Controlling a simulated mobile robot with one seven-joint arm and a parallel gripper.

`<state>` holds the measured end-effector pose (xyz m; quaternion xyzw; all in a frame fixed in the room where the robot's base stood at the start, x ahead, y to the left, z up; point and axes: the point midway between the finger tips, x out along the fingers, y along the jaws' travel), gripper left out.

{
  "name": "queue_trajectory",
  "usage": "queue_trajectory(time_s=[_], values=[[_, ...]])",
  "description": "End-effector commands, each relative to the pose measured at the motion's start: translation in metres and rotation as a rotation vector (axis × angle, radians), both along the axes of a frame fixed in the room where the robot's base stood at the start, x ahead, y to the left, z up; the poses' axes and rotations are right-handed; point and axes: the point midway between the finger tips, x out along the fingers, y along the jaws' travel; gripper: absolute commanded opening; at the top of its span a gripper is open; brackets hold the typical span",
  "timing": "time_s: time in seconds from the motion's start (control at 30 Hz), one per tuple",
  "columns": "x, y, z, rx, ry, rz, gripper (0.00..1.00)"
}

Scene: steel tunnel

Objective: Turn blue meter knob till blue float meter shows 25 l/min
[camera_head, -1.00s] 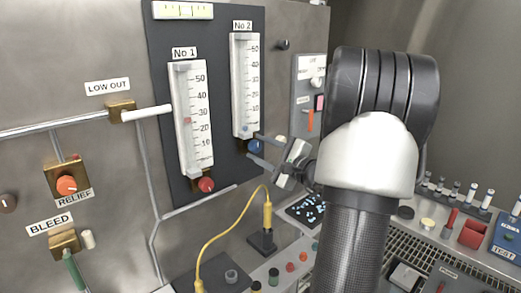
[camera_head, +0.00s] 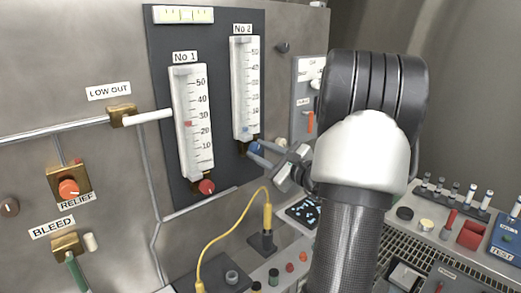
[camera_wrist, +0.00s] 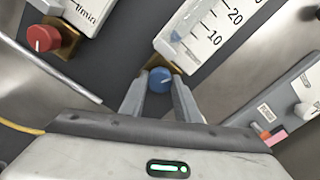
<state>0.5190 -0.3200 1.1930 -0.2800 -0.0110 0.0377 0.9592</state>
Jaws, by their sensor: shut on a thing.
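The blue meter knob (camera_wrist: 160,79) sits at the foot of the No 2 meter; it also shows in the head view (camera_head: 256,147). My gripper (camera_wrist: 159,88) is shut on it, one finger on each side. The No 2 float meter (camera_head: 245,85) is a white upright scale on a dark panel. Its blue float (camera_head: 244,131) is low in the tube, below the 10 mark. The float also shows in the wrist view (camera_wrist: 177,36), near the bottom of the scale and below 10.
The No 1 meter (camera_head: 191,120) with a red knob (camera_head: 206,187) stands left of No 2. A switch box (camera_head: 305,95) is close on the right. A yellow cable (camera_head: 228,222) and its plug (camera_head: 267,218) are below my gripper.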

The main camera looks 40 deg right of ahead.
Motion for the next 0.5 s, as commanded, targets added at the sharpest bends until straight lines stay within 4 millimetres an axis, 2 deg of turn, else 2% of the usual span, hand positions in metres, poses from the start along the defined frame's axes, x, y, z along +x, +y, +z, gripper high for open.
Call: queue_trajectory(time_s=[0.5], values=[[-0.0003,0.0002,0.0026,0.492,0.04,-0.001,0.07]])
